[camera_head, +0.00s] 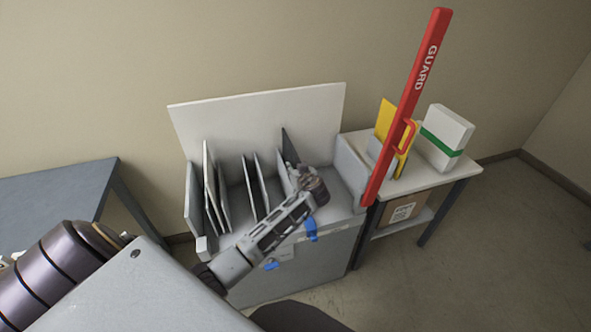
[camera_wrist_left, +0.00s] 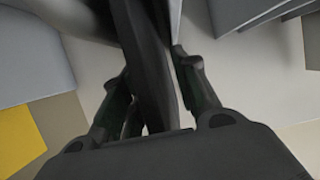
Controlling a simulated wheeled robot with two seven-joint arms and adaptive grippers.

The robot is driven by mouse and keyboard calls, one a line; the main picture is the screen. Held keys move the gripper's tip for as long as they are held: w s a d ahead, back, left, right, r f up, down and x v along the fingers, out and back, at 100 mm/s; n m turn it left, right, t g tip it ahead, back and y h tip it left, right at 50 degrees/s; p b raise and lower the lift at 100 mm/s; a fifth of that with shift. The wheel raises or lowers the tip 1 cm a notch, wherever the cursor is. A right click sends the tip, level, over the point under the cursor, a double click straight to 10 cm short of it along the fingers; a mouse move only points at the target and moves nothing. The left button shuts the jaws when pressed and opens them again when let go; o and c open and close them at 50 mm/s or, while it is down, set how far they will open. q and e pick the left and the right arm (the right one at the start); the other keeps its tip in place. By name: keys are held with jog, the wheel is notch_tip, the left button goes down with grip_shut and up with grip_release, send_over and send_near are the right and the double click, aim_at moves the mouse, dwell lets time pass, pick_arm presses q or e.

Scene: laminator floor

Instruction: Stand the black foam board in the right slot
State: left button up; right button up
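The black foam board (camera_head: 290,148) stands near upright at the right end of the grey slotted rack (camera_head: 338,240). Its lower part is hidden behind my left gripper (camera_head: 312,184), so I cannot tell how deep it sits in a slot. In the left wrist view the dark board (camera_wrist_left: 150,60) runs edge-on between the two fingers of my left gripper (camera_wrist_left: 153,62). The fingertips close in on both its sides and appear to touch it. My right gripper is not in view.
Several other boards (camera_head: 222,185) lean in the rack's left and middle slots. A white panel (camera_head: 255,115) backs the rack. A red guard bar (camera_head: 415,90) rises at its right, before a side table (camera_head: 425,180) with a white box (camera_head: 447,130). A grey table (camera_head: 50,195) is at left.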

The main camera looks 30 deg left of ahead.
pick_arm(q)
jog(key=shift+r, duration=0.15)
jog(key=r+v, duration=0.1)
jog(key=v, duration=1.1)
dwell(0.3)
jog(key=shift+w, duration=0.1)
dwell(1.0)
